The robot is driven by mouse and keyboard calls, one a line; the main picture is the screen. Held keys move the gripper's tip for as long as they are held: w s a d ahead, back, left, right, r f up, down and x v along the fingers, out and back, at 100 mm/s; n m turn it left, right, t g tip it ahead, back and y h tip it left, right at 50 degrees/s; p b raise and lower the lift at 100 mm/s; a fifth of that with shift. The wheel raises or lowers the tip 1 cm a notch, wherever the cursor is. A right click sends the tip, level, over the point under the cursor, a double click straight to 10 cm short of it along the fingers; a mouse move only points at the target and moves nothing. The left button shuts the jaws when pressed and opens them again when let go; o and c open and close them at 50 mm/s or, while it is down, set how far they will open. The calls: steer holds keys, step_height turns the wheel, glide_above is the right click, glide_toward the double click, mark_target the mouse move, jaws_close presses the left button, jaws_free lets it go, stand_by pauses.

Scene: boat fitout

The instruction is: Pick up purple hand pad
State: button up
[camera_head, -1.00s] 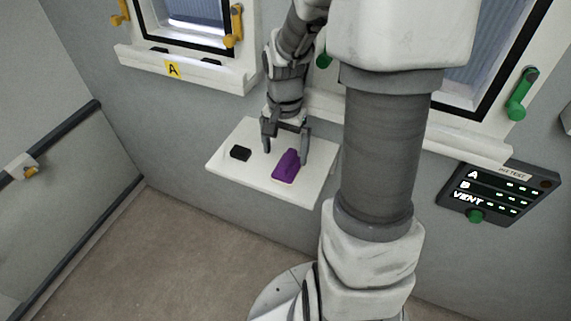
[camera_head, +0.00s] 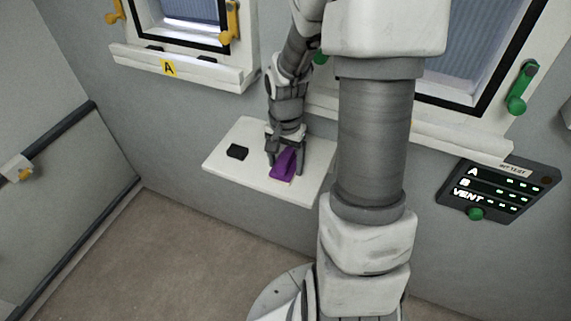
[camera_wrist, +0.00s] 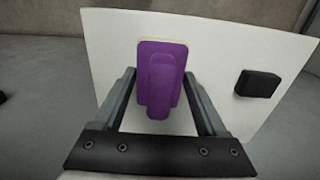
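The purple hand pad (camera_head: 283,164) lies on a white shelf (camera_head: 233,179) fixed to the wall. It has a flat base with a raised grip along its middle, which shows in the wrist view (camera_wrist: 161,85). My gripper (camera_head: 285,168) is down at the pad, with one finger on each side of it. In the wrist view the fingers of my gripper (camera_wrist: 160,92) stand apart, with gaps between them and the raised grip. The fingertips are partly hidden beside the pad.
A small black block (camera_head: 237,152) lies on the shelf left of the pad; it also shows in the wrist view (camera_wrist: 257,84). A window ledge marked A (camera_head: 185,67) is above left. A dark panel with a green knob (camera_head: 499,191) is at the right.

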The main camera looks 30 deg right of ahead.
steer(key=c, duration=0.6)
steer(key=shift+r, duration=0.1)
